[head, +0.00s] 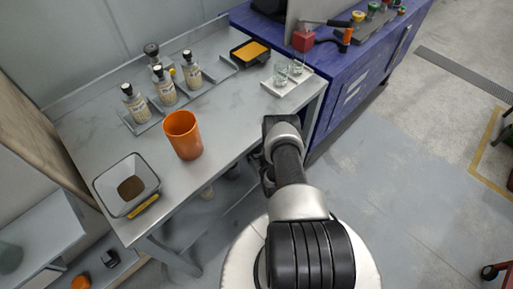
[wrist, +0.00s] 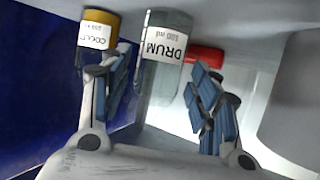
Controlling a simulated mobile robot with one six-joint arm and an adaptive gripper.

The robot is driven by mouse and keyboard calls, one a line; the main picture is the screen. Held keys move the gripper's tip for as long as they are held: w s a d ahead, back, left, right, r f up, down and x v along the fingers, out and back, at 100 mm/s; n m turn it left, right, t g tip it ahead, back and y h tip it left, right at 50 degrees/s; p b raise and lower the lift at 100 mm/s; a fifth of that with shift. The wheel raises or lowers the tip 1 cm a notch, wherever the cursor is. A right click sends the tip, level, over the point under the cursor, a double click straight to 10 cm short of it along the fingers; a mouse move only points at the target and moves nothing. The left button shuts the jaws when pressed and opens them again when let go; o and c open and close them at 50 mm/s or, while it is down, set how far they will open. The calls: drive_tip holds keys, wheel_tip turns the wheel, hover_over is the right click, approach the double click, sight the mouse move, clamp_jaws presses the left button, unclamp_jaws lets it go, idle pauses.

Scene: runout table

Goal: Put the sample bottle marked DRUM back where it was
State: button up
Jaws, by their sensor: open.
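A bottle with a yellow-brown end and a partly readable label (wrist: 95,34) is beside the left finger. A red object (wrist: 205,56) is behind the right finger. In the head view my gripper (head: 268,178) is low at the table's front edge, mostly hidden by my arm, and the DRUM bottle cannot be made out.
The grey table (head: 95,145) carries a rack with several dark-capped bottles (head: 164,88), an orange cup (head: 183,135), a white container with brown contents (head: 128,183), a black-and-orange tray (head: 250,52) and small glasses on a white tray (head: 286,84). A blue bench (head: 345,85) adjoins on the right.

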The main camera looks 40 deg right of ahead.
drive_tip(key=p+v, duration=0.3)
drive_tip(key=v, duration=0.6)
drive_tip(key=shift+s, duration=0.25)
